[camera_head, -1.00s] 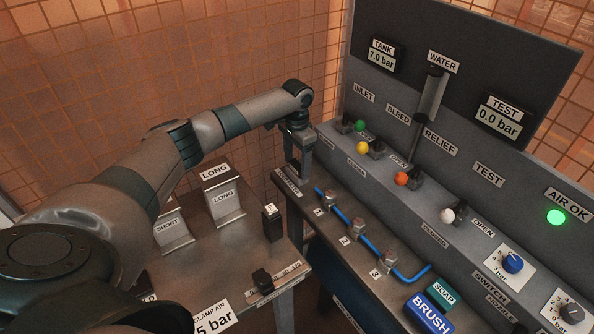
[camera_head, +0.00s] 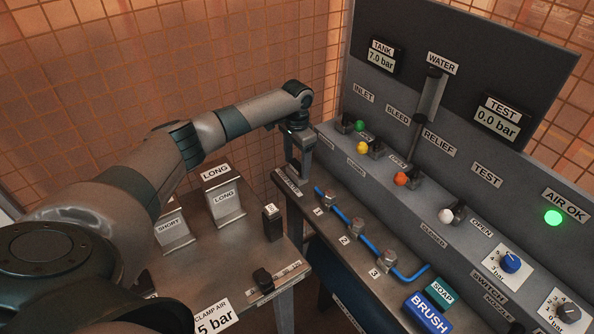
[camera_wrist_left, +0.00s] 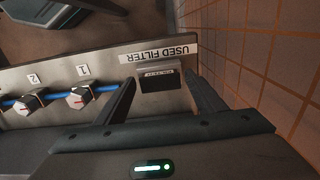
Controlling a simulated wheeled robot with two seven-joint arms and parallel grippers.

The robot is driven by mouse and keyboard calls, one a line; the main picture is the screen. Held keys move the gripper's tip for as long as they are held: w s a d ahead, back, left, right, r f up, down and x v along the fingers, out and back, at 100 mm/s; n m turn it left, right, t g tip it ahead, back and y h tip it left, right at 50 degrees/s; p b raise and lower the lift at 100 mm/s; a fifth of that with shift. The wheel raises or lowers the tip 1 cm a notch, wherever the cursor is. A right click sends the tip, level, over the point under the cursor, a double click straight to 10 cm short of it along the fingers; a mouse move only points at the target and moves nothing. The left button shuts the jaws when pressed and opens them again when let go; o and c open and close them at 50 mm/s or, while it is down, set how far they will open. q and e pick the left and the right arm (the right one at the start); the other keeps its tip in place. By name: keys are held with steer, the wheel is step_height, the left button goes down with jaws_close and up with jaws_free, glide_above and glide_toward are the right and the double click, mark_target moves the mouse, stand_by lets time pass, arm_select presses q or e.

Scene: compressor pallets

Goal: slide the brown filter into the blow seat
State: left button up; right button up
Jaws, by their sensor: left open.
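My left gripper (camera_head: 299,176) is open and points down at the far end of the narrow bench, beside the grey panel. In the left wrist view its two fingers (camera_wrist_left: 160,82) stand apart on either side of a dark, box-like piece (camera_wrist_left: 160,78) with a small unreadable label. This piece sits next to the USED FILTER label (camera_wrist_left: 160,54). I cannot tell whether the fingers touch it. No clearly brown filter shows, and I cannot make out a seat marked blow. My right gripper is not in view.
Hex fittings on a blue hose (camera_head: 358,226) line the narrow bench (camera_head: 322,238). SHORT and LONG holders (camera_head: 224,203) and a dark block (camera_head: 272,224) stand on the left table. SOAP and BRUSH blocks (camera_head: 429,311) lie nearer.

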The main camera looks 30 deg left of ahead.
mark_target(297, 165)
arm_select(q)
steer(key=shift+p, duration=0.45)
stand_by(0.3)
steer(key=c, duration=1.4)
steer(key=shift+r, duration=0.15)
steer(key=shift+r+p, duration=2.85)
steer(key=shift+p, duration=0.1)
steer(key=shift+r, duration=0.15)
steer(key=shift+r+p, duration=0.15)
steer(key=shift+p, duration=0.5)
